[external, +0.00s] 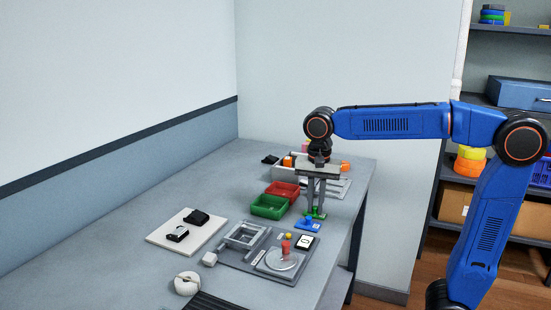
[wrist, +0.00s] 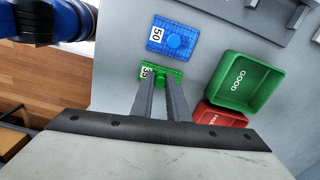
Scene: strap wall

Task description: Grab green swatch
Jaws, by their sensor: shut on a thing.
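The green swatch (external: 321,215) is a small flat piece with a raised knob and a white number label. In the wrist view the green swatch (wrist: 176,76) lies at the fingertips, its label partly covered by a finger. My gripper (external: 316,210) points down and is shut on the green swatch's knob. In the wrist view my gripper (wrist: 161,82) has one finger on each side of the knob. The swatch is at or very near the table surface; I cannot tell whether it is lifted.
A blue swatch (wrist: 178,40) labelled 50 lies close to the green one. A green bin (wrist: 256,95) marked GOOD and a red bin (wrist: 208,112) stand beside my gripper. A grey fixture (external: 238,255) sits nearer the front. The table's right edge is close.

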